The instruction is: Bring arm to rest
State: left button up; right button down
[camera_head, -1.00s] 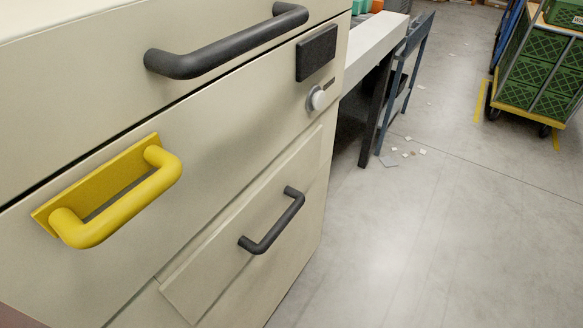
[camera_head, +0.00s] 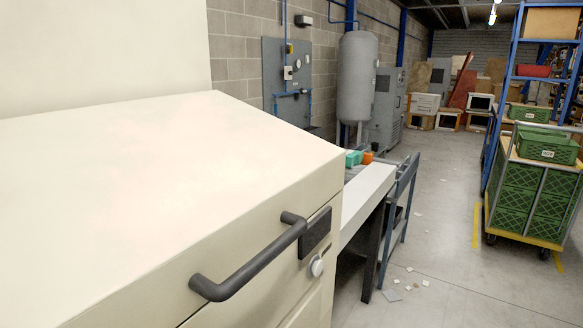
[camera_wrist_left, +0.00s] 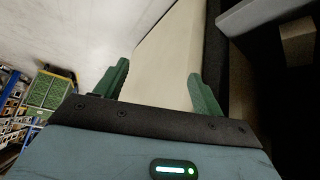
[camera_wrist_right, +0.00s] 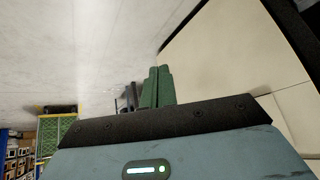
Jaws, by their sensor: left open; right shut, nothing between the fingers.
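My left gripper (camera_wrist_left: 158,85) shows in the left wrist view with its two green fingers wide apart and nothing between them. A cream surface lies beyond the fingers. My right gripper (camera_wrist_right: 157,86) shows in the right wrist view with its green fingers together and nothing held. Cream panels lie to its right, and grey floor to its left. Neither gripper is in the head view.
A white-topped bench (camera_head: 366,195) stands beyond the cabinet with a blue-grey frame (camera_head: 400,215) beside it. A cart of green crates (camera_head: 530,195) stands at the right by a blue rack (camera_head: 508,90). The floor (camera_head: 440,250) between is open, with small scraps near the bench.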

pick_arm(q)
jog(key=w+r+t+p, duration=0.2)
jog(key=w+r+p, duration=0.3)
jog(key=r, duration=0.6)
jog(key=p, duration=0.2)
jog(key=shift+p, duration=0.35)
pick_arm(e)
jog(key=w+r+t, duration=0.2)
jog(key=w+r, duration=0.3)
jog(key=r, duration=0.6)
jog(key=shift+w, duration=0.2)
